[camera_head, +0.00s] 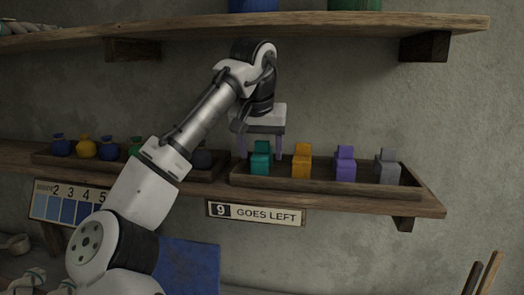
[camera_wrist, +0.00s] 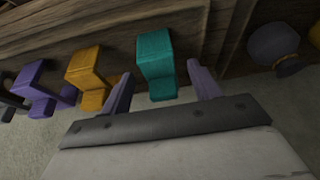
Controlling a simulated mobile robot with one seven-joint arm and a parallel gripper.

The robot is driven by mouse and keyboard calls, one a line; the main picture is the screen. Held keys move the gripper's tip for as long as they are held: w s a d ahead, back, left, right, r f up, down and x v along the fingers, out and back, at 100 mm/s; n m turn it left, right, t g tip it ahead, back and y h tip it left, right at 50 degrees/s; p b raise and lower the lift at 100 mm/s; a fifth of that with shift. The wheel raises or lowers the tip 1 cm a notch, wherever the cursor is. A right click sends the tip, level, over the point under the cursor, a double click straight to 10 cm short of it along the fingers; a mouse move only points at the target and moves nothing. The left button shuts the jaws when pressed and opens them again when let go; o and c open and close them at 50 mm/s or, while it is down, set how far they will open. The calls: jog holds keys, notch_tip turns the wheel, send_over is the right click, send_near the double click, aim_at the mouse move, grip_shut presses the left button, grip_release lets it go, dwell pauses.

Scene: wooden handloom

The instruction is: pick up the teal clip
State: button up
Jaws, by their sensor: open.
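The teal clip (camera_head: 260,158) stands at the left end of a wooden tray (camera_head: 330,187) on the lower shelf, in a row with other clips. My gripper (camera_head: 263,151) is open above and around it in the head view, with its purple fingers to either side of the clip's upper part. In the wrist view the teal clip (camera_wrist: 156,66) shows between the two open fingers (camera_wrist: 163,88), with a gap on each side. I cannot tell whether the fingers reach past its top.
Orange (camera_head: 301,161), purple (camera_head: 345,163) and grey (camera_head: 387,166) clips stand to the right in the tray. Several small pouches (camera_head: 86,148) sit in another tray at left. An upper shelf (camera_head: 330,24) runs above the arm. A "9 GOES LEFT" sign (camera_head: 256,213) hangs below.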

aim_at(262, 152)
jog(key=shift+w+d+r+p, duration=0.1)
jog(key=shift+w+r+p, duration=0.1)
jog(key=shift+w, duration=0.3)
jog(key=shift+w+d+r+p, duration=0.1)
jog(key=shift+w+p, duration=0.1)
jog(key=shift+w, duration=0.25)
jog(key=x, duration=0.3)
jog(key=shift+s+a+f, duration=0.1)
jog(key=shift+s+f, duration=0.05)
jog(key=shift+f, duration=0.15)
jog(key=shift+c, duration=0.4)
jog(key=c, duration=1)
